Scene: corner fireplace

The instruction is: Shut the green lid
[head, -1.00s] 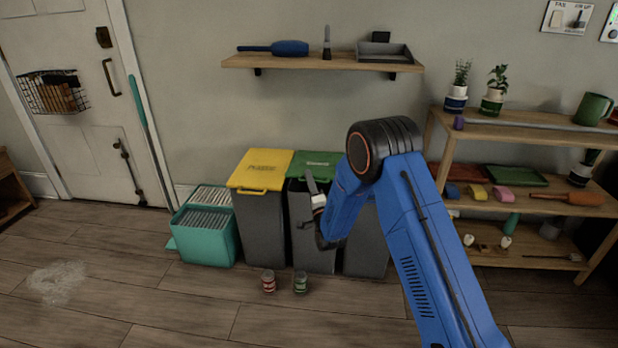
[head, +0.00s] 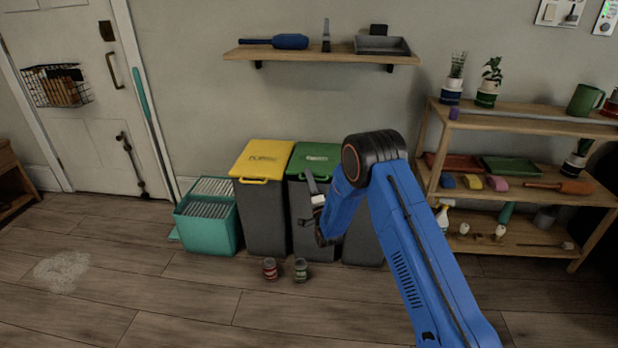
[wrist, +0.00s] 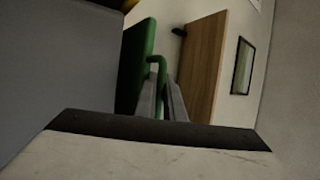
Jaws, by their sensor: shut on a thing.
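The green lid (head: 318,158) lies on top of a dark grey bin (head: 303,228), about level with the yellow lid beside it. In the wrist view the green lid (wrist: 140,60) shows edge-on, with its green handle (wrist: 158,68) sticking out. My gripper (head: 312,190) is at the lid's front edge. In the wrist view its fingers (wrist: 162,100) are shut on the green handle. Any small gap under the lid cannot be told.
A bin with a yellow lid (head: 262,160) stands to the left, then a teal crate (head: 208,228). Two cans, one red (head: 270,269) and one green (head: 300,270), stand on the floor in front. Shelves (head: 520,125) stand at right.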

